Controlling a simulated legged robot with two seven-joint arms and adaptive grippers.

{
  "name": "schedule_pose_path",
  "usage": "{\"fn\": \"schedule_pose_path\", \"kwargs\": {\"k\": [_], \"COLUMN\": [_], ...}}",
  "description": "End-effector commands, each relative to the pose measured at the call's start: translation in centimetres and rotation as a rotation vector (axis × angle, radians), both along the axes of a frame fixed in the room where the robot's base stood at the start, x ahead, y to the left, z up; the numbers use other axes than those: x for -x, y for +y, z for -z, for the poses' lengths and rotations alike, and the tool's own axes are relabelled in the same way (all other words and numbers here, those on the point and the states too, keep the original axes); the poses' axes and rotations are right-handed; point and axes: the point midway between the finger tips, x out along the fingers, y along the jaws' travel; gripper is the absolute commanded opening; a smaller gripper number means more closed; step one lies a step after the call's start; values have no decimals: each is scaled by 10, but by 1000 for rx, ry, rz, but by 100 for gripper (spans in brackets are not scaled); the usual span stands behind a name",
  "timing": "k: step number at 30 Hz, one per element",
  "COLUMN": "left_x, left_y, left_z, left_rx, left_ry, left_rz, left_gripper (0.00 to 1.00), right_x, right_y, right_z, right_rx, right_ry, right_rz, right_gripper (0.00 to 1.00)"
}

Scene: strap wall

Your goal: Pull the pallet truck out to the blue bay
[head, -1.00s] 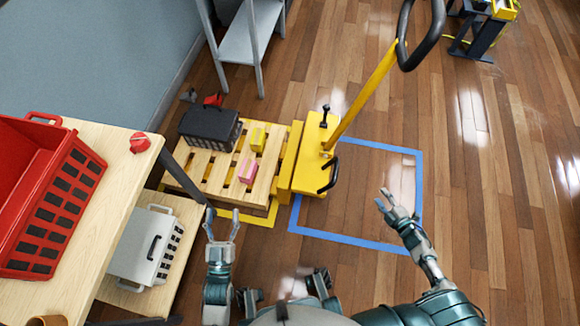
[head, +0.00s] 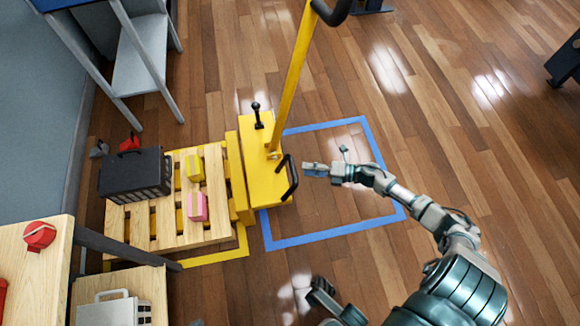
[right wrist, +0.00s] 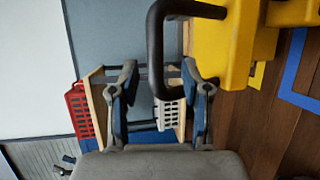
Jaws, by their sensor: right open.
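The yellow pallet truck (head: 256,180) stands at the left edge of the blue bay (head: 335,232), a blue taped outline on the floor. Its tall yellow tiller (head: 296,75) leans up and right. A black grab handle (head: 292,182) sticks out from its right side. My right gripper (head: 314,169) is open just right of this handle. In the right wrist view the black handle (right wrist: 155,55) shows between the spread fingers of my right gripper (right wrist: 162,85); I cannot tell whether they touch it.
A wooden pallet (head: 165,228) left of the truck bears a black crate (head: 133,174), a yellow block (head: 195,168) and a pink block (head: 198,207). A grey shelf (head: 142,55) stands behind. A wooden bench (head: 40,270) is at lower left.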

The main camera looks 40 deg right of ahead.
Motion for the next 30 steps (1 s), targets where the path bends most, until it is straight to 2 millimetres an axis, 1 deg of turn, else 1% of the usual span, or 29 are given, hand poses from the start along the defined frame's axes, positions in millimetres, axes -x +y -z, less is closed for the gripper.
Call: {"fn": "schedule_pose_path", "kwargs": {"k": [1, 3, 6, 9, 13, 20, 21, 23, 24, 26, 27, 30], "left_x": [-4, -7, -10, -13, -15, -15, -14, -14, -14, -14, -14, -14], "left_y": [0, -1, -1, -1, -2, -1, -1, -1, -1, -1, -1, -1], "left_z": [6, 8, 10, 12, 9, 6, 6, 6, 6, 7, 7, 7], "left_rx": [0, -3, -5, -7, -9, -5, -4, -4, -4, -4, -3, -4], "left_ry": [4, 5, 5, 5, -1, -6, -5, -6, -6, -6, -6, -5], "left_rz": [0, 0, 1, 1, 1, 0, -1, -1, -1, -1, -1, -1], "left_gripper": [65, 65, 65, 65, 65, 65, 65, 65, 65, 65, 65, 65], "right_x": [-8, -19, -31, -39, -44, -44, -44, -44, -44, -44, -44, -44], "right_y": [7, 16, 23, 27, 30, 30, 31, 31, 32, 32, 32, 32], "right_z": [6, 7, 10, 11, 11, 10, 10, 10, 10, 10, 10, 11], "right_rx": [-1, 1, -2, -2, -4, -4, -4, -2, -2, -2, -2, -3], "right_ry": [2, 2, 3, 2, 1, 1, 0, 0, 0, 1, 1, 1], "right_rz": [-2, -1, 0, 1, 2, 2, 0, 0, 0, 0, 0, -2], "right_gripper": [47, 47, 47, 47, 47, 47, 42, 27, 17, 2, 0, 0]}}
